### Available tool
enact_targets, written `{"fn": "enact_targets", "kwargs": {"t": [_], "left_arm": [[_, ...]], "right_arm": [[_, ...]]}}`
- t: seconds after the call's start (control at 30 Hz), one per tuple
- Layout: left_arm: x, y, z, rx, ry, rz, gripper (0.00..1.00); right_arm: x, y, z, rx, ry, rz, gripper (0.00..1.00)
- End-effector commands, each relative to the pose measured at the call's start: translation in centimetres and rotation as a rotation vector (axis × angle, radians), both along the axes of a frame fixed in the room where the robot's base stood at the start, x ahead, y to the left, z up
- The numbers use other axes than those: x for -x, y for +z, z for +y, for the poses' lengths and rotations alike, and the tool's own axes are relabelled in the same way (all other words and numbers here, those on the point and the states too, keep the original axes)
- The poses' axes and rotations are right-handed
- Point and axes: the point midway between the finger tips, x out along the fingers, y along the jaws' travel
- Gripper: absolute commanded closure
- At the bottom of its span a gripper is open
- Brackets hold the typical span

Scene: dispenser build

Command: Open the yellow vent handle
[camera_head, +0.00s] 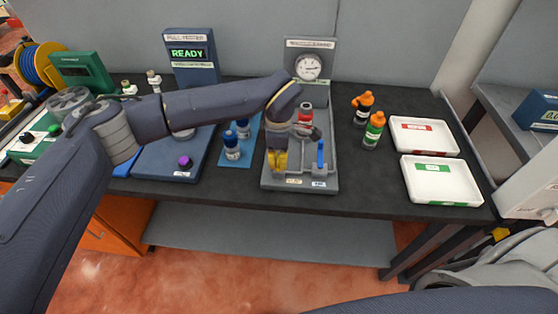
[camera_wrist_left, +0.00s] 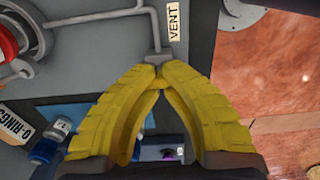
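My left gripper (camera_head: 278,160) has yellow fingers and reaches down at the front left of the grey test stand (camera_head: 305,186). In the left wrist view its fingertips (camera_wrist_left: 159,74) come together at the end of a grey pipe fitting (camera_wrist_left: 158,57) beside the VENT label (camera_wrist_left: 173,22). The yellow vent handle is at this spot, between the tips, but I cannot separate it from the yellow fingers. A blue handle (camera_head: 320,154) stands upright just right of the gripper. My right gripper (camera_head: 500,234) shows only partly, low at the right edge.
A pressure gauge (camera_head: 308,67) stands behind the test stand. Orange-capped bottles (camera_head: 373,131) and two white trays (camera_head: 440,183) are to the right. Blue-capped bottles (camera_head: 232,147) stand on a blue mat (camera_head: 236,163) close on the left. A READY display (camera_head: 188,54) is behind.

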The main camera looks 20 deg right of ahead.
Motion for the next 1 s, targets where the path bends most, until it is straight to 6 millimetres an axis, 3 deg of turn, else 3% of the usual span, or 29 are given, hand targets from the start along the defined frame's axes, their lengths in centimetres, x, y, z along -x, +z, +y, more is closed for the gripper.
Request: {"fn": "enact_targets", "kwargs": {"t": [0.67,1.0], "left_arm": [[-0.1,0.1,0.03,0.0,0.01,-0.002,1.0],[-0.12,0.11,0.02,-0.001,0.175,-0.003,1.0]], "right_arm": [[0.02,0.0,0.03,0.0,0.0,0.0,1.0],[0.04,-0.01,0.09,-0.001,0.0,0.0,1.0]]}}
